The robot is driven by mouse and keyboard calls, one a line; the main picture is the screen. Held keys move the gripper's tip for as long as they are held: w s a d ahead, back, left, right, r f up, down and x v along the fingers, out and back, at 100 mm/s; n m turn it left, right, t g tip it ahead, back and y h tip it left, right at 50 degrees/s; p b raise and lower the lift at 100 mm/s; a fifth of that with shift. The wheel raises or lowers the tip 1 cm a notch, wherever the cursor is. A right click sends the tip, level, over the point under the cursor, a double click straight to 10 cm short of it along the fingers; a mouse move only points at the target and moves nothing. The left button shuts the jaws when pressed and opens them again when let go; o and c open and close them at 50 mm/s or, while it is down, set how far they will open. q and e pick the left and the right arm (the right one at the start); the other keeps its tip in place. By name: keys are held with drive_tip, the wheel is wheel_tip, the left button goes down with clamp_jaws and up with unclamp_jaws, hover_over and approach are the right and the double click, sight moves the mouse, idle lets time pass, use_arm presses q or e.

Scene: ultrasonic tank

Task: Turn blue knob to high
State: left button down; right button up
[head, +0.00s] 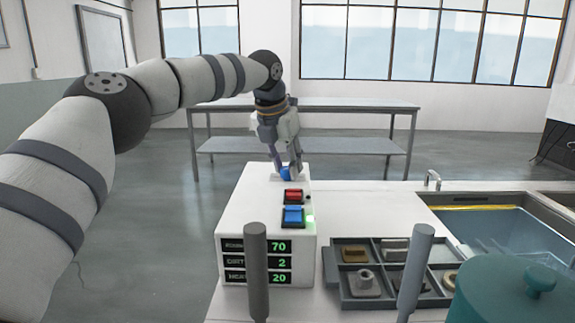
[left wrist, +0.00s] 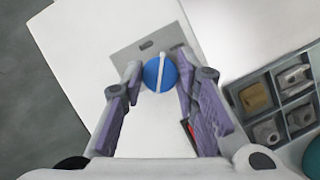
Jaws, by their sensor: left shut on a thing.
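The blue knob (head: 291,172) is on top of the white control box (head: 236,218), toward its far end. In the left wrist view the blue knob (left wrist: 153,75) is round, with a white bar across it that runs nearly up and down the picture. My left gripper (head: 285,173) points down at the knob from above. In the left wrist view its two purple-grey fingers (left wrist: 158,80) are on either side of the knob, shut on it. Any marks on the plate around the knob are too small to read. My right gripper is not in view.
A red button (head: 292,196) and a blue button (head: 293,216) are on the box top, nearer me. The box front has displays (head: 257,262) reading 70, 2 and 20. A parts tray (head: 337,292), a sink tank (head: 487,232) and a teal lid (head: 500,295) are at right.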

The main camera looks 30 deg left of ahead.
use_arm(q)
drive_tip(key=m, duration=0.1)
drive_tip(key=m+h+b, duration=0.1)
drive_tip(key=m, duration=0.1)
drive_tip(key=shift+a+f, duration=0.1)
drive_tip(key=shift+f, duration=0.2)
drive_tip(key=shift+r+m+h, duration=0.1)
drive_tip(key=shift+m+h, duration=0.4)
drive_tip(key=shift+m, duration=0.5)
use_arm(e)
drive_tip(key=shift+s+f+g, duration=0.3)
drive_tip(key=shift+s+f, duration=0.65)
use_arm(q)
drive_tip(key=shift+r+g+b, duration=0.1)
drive_tip(key=shift+g+b, duration=0.2)
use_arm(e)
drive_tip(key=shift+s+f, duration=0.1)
use_arm(q)
drive_tip(key=c, duration=1.3)
unclamp_jaws()
drive_tip(key=v, duration=0.7)
drive_tip(key=shift+s+r, duration=0.15)
drive_tip(key=shift+r, duration=0.1)
